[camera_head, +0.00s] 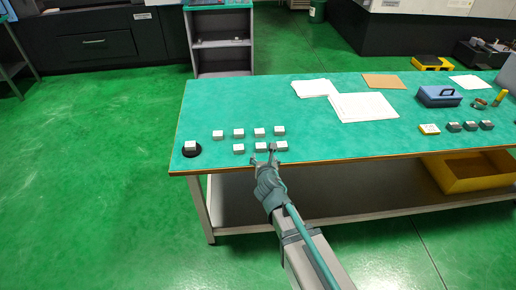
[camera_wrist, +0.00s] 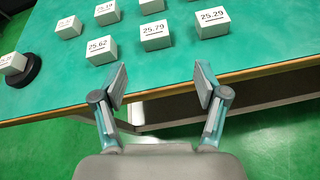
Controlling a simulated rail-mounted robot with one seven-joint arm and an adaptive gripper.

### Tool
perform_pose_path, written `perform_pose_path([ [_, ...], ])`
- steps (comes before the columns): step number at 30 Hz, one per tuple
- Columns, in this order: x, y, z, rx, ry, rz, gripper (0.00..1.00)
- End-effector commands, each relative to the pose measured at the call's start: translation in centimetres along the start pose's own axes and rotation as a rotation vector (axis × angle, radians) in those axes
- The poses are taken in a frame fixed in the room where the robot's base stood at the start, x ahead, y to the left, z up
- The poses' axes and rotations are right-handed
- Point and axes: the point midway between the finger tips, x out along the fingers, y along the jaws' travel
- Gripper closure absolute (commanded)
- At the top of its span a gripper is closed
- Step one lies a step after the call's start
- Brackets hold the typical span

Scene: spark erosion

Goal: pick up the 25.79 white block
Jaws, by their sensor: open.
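The white block marked 25.79 (camera_wrist: 155,36) sits on the green table top, in the middle of the near row in the wrist view. In the head view I take it to be the middle near-row block (camera_head: 261,146), partly close behind my fingers. My gripper (camera_wrist: 162,82) is open and empty, with its fingers spread near the table's front edge. The block is ahead of the gap between the fingertips, apart from them. In the head view my gripper (camera_head: 264,157) is just in front of the near row.
Block 25.62 (camera_wrist: 101,50) stands to the left of it and block 25.29 (camera_wrist: 212,22) to the right. Several more white blocks form a row behind. Another block (camera_head: 190,145) rests on a black round base (camera_head: 191,152). Papers (camera_head: 362,107) lie to the right on the table.

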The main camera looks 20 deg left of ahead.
Motion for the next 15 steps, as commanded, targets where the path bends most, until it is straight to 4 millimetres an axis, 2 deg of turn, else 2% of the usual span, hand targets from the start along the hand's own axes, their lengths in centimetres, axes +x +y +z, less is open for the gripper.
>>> perform_pose_path([
  [3,0.0,0.5,0.3,-0.131,-0.018,0.025,0.27],
  [8,0.5,0.6,0.4,-0.19,-0.02,0.027,0.27],
  [15,3.2,0.7,0.5,-0.19,-0.019,0.026,0.27],
])
